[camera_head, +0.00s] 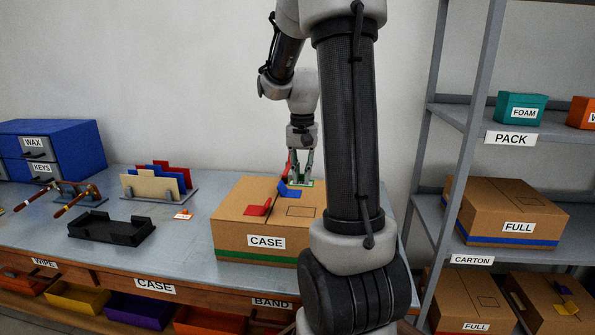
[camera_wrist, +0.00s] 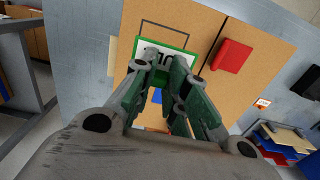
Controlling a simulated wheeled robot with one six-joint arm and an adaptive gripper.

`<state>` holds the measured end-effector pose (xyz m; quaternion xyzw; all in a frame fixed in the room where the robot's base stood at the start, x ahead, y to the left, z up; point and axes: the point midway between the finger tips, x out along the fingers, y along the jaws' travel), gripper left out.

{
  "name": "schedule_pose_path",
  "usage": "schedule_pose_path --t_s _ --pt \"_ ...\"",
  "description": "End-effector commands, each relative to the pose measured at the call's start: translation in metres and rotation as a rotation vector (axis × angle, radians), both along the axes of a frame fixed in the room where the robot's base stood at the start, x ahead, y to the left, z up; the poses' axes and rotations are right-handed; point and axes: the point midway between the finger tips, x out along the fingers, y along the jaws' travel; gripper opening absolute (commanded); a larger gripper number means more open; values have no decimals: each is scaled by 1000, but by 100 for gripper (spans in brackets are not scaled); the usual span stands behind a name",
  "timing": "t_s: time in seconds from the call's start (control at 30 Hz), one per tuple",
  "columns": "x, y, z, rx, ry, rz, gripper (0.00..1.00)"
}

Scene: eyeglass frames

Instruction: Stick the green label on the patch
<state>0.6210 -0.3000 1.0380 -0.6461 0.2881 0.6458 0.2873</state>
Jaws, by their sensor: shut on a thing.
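The green label (camera_wrist: 141,45), white with a green border and dark print, is between the fingertips of my gripper (camera_wrist: 168,62) in the wrist view. My gripper is shut on it. In the head view my gripper (camera_head: 301,179) is low over the back right of the carton marked CASE, and the label's green edge (camera_head: 306,184) shows under the fingers. The patch, a dark outlined rectangle (camera_head: 300,211), is on the carton's top, right of the red piece. In the wrist view the patch (camera_wrist: 181,34) is partly covered by the label. I cannot tell whether the label touches the carton.
The CASE carton (camera_head: 235,235) stands on the grey table (camera_head: 190,255). A red piece (camera_head: 257,206) and a blue piece (camera_head: 290,191) are on its top. A black tray (camera_head: 112,229), a card rack (camera_head: 160,193) and a small orange-white tag (camera_head: 184,214) are left. Shelves (camera_head: 415,203) stand right.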

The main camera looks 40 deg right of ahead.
Motion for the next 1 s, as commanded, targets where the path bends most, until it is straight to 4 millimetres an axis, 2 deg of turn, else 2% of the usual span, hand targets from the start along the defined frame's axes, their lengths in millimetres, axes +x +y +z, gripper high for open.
schedule_pose_path --t_s 0.33,0.8,1.0 --pt "-1 1 -6 1 3 1 6" --pt "-1 1 -54 1 3 1 6" --pt "-1 1 -65 0 1 1 6"
